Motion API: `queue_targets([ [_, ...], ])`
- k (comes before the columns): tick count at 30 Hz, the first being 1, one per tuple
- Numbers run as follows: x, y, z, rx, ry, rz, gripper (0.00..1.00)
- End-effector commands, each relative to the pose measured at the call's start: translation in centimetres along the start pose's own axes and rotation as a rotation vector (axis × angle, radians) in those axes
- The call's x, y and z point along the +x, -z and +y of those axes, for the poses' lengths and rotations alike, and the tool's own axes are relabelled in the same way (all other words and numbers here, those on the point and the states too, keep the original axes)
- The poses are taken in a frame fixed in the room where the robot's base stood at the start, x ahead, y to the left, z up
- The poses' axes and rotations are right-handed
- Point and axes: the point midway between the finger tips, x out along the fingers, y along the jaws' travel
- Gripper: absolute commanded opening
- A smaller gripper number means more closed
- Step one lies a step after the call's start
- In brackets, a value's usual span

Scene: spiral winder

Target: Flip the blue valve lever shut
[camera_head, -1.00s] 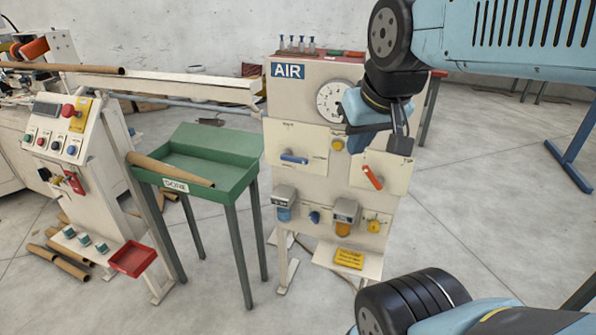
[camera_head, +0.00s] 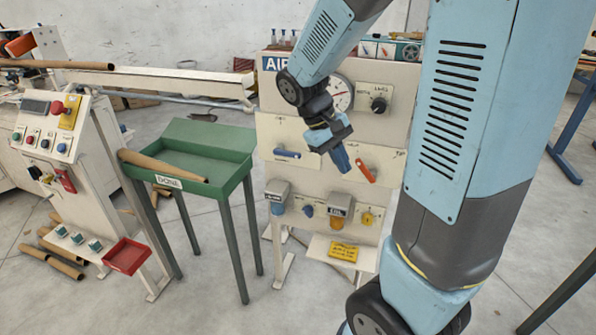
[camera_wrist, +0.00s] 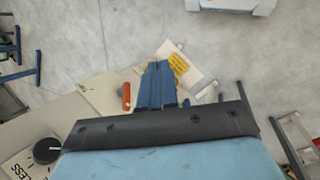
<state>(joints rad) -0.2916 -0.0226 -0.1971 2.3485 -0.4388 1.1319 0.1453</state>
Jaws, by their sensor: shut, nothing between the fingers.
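The blue valve lever (camera_head: 288,154) lies roughly level on the left plate of the white AIR panel (camera_head: 268,132) in the head view. An orange lever (camera_head: 366,171) slants on the right plate; it also shows in the wrist view (camera_wrist: 126,96). My gripper (camera_head: 343,168) is shut and empty in front of the panel, between the two levers and nearer the orange one, pointing down. In the wrist view its blue fingers (camera_wrist: 157,84) are together. The blue lever cannot be made out in the wrist view.
A gauge (camera_head: 342,92) and black knob (camera_head: 379,104) sit above the levers, with filter units (camera_head: 277,192) below. A green DONE tray (camera_head: 212,140) with a cardboard tube (camera_head: 160,166) stands left of the panel. My arm covers the right side.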

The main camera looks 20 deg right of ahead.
Motion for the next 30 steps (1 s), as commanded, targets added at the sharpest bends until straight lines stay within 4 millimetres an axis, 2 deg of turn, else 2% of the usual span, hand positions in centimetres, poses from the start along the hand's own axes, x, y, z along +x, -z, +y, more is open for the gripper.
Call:
queue_targets([
  [15, 6.4, 6.8, -0.1, -0.175, -0.382, -0.352, 0.0],
  [30, 11.0, 13.3, -1.1, -0.343, -0.862, -0.599, 0.0],
])
